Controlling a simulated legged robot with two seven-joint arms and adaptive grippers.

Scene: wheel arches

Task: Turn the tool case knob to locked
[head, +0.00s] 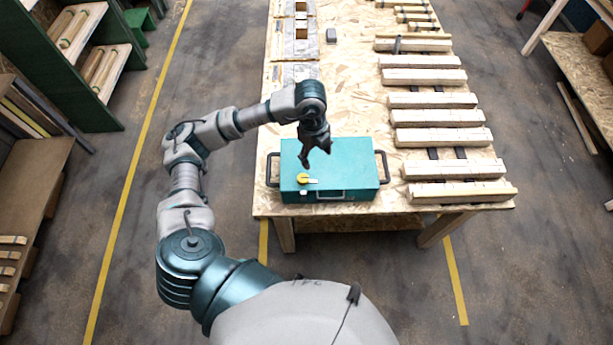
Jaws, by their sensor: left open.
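The teal tool case (350,166) lies on the near left part of the wooden table, with a dark handle at each side and a pale handle at its front. A yellow knob (303,178) sits on the case near its front left, its pointer towards the right. My left gripper (317,160) hangs over the case, above and behind the knob, open and empty. It appears apart from the knob. Any lock markings are too small to read. My right gripper is not in view.
Several wooden beams (438,137) lie in a row along the table's right side. A small grey block (331,36) and wooden pieces lie at the far left. The table (352,103) is bare behind the case. Shelves (85,40) stand at the left.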

